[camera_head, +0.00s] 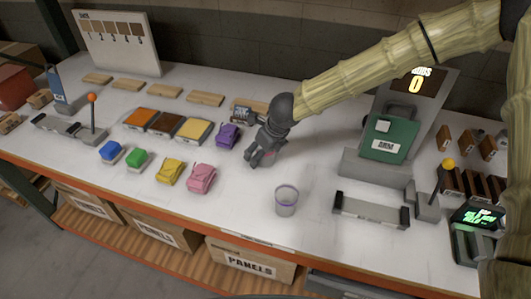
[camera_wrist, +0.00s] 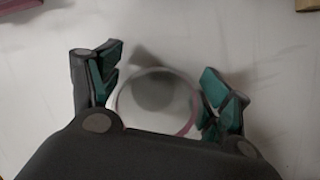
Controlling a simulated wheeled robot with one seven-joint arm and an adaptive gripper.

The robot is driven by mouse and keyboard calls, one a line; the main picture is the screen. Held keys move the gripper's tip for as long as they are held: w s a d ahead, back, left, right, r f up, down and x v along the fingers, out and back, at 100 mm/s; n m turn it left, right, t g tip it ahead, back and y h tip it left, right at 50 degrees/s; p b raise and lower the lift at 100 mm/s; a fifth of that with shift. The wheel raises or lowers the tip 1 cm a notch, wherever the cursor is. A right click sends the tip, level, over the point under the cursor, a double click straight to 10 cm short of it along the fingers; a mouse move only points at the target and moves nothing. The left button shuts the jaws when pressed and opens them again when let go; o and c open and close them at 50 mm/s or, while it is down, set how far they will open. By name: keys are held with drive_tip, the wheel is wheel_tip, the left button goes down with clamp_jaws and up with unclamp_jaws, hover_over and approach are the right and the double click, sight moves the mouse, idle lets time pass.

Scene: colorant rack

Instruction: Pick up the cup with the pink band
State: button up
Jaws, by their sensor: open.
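The cup with the pink band (camera_wrist: 155,112) shows in the wrist view as a clear round cup with a pinkish rim, seen from above. It sits between the fingers of my gripper (camera_wrist: 160,80), which are spread open on either side of it. I cannot tell whether the fingers touch it. In the head view my gripper (camera_head: 261,158) points down at the middle of the table and hides most of this cup. A second cup, with a purple band (camera_head: 286,201), stands upright closer to the table's front edge, apart from my gripper.
A purple item (camera_head: 228,136) stands just left of my gripper, with pink (camera_head: 201,178) and yellow (camera_head: 170,171) ones nearer the front left. A grey bar-shaped fixture (camera_head: 371,211) lies right of the purple-banded cup. A green box (camera_head: 389,138) stands at the back right.

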drive_tip(key=shift+s+r, duration=0.15)
drive_tip(key=shift+c, duration=0.6)
drive_tip(key=c, duration=0.8)
